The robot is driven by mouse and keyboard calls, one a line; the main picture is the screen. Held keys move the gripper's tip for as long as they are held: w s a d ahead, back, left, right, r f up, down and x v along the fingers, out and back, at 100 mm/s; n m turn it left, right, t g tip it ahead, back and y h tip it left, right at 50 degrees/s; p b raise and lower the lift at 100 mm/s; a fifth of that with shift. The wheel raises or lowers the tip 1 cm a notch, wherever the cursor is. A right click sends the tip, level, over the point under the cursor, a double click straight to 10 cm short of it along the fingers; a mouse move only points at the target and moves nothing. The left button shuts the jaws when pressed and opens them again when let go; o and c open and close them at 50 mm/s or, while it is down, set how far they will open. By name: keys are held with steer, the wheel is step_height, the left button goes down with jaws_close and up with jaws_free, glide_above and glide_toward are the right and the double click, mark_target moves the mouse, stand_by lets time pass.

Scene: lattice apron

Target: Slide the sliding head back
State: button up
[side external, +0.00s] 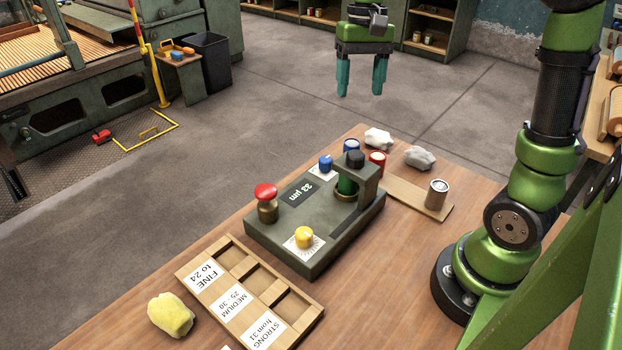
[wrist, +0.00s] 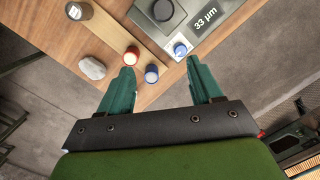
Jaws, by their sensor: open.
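The sliding head (side external: 367,180) is a grey-green bracket with a black knob (side external: 355,158) on top, standing at the right end of a grey gauge (side external: 287,222). Under it sits a green spool (side external: 346,186) in a brass-coloured seat. The display on the gauge reads 33 µm. In the wrist view the head (wrist: 160,12) shows at the top edge, partly cut off. My gripper (side external: 361,92) is open and empty, high above and beyond the far side of the gauge. Its fingers (wrist: 160,74) point down, apart from everything.
The gauge carries a red button (side external: 265,192), a yellow knob (side external: 304,236) and a blue knob (side external: 325,163).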

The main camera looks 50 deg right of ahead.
mark_target(356, 153)
steer(key=shift+w+r+m+g+y, duration=0.5)
steer(key=shift+r+m+g+y, duration=0.6)
steer(key=shift+r, duration=0.85)
steer(key=x, duration=1.6)
steer(key=shift+s+f, duration=0.15)
steer(key=shift+f, duration=0.05)
